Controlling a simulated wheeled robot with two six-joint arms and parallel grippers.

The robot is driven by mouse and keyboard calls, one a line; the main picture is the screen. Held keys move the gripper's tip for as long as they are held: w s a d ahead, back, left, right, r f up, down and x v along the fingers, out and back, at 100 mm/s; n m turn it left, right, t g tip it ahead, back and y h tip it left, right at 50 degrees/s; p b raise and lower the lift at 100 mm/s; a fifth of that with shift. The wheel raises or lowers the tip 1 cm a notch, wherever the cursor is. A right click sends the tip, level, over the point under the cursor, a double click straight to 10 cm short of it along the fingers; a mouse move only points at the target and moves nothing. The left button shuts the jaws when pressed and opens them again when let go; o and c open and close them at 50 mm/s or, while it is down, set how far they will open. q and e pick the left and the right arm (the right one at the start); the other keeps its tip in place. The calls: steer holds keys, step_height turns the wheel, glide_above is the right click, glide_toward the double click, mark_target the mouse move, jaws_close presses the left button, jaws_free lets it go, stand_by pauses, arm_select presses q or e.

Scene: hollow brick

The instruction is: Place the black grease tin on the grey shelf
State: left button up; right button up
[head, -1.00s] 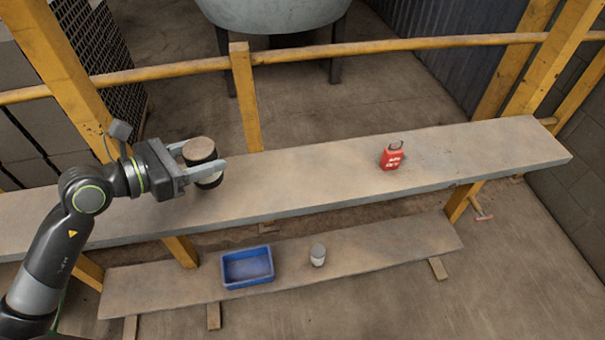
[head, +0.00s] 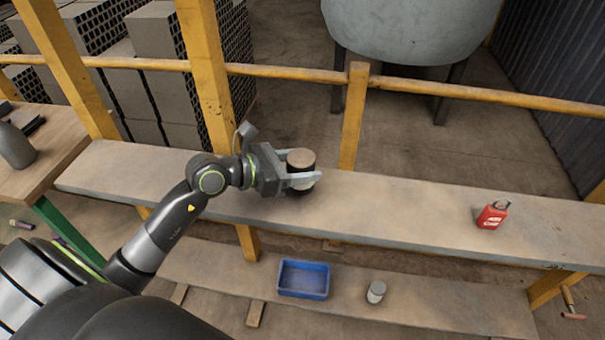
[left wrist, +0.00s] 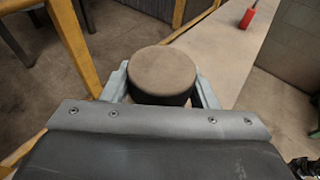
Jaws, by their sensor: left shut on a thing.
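The grease tin (head: 301,163) is a short round can with a dusty brown top, dark side and pale band. My left gripper (head: 303,178) is shut on it, one finger on each side. In the left wrist view the tin (left wrist: 162,74) sits upright between the fingers, its lower part hidden by the gripper body. The tin is over the upper long grey-brown plank shelf (head: 400,205); I cannot tell whether it touches it. My right gripper is not in view.
A red can-like object (head: 492,214) stands farther right on the upper plank. A lower plank (head: 440,305) carries a blue tray (head: 303,279) and a small grey-white can (head: 376,292). A yellow rail and posts (head: 357,110) stand behind. A wooden table (head: 45,150) is at left.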

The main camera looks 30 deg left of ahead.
arm_select(q)
step_height(320, 180, down, 3)
steer(key=shift+r, duration=0.15)
steer(key=o, duration=1)
steer(key=shift+o, duration=1.4)
steer(key=shift+s, duration=0.1)
